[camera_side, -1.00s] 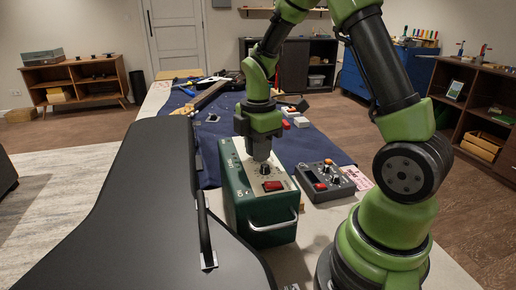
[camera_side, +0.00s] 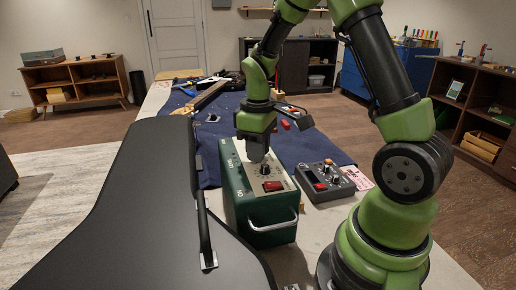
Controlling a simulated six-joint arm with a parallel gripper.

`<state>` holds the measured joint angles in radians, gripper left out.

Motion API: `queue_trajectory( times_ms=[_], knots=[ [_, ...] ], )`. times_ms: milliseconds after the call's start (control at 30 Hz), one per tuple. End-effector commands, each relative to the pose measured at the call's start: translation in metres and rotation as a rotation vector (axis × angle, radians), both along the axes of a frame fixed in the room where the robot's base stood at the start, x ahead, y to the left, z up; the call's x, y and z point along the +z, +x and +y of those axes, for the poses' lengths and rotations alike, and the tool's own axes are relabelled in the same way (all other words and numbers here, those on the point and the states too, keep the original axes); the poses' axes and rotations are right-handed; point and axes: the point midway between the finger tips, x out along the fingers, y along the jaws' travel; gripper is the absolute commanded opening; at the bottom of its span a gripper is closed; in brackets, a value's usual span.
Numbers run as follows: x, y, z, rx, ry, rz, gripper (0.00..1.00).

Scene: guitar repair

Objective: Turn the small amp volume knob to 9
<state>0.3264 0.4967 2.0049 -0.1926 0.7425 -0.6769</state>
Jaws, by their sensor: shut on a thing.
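The small amp (camera_side: 262,208) is a dark green box with a pale control panel on top and a metal handle on its front. My gripper (camera_side: 258,159) points down at the back part of that panel. Its fingers are shut on a knob there, which they hide, so its setting cannot be read. A dark knob (camera_side: 265,169) shows just in front of the fingers, and a red switch (camera_side: 273,186) sits nearer the front edge. The scale marks are too small to read.
A black guitar case (camera_side: 120,215) fills the left foreground, close to the amp. A grey pedal box (camera_side: 325,181) with knobs and a red button stands right of the amp. A blue cloth (camera_side: 300,150) lies behind, with a guitar neck (camera_side: 207,95) and small tools.

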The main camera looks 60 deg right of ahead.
Motion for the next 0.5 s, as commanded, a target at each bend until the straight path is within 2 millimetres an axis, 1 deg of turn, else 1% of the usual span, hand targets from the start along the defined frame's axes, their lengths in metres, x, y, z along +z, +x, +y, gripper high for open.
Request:
queue_trajectory(
  times_ms=[500],
  knots=[
    [-0.0001, -0.0007, -0.0002, -0.491, 0.0, 0.002, 0.0]
  ],
)
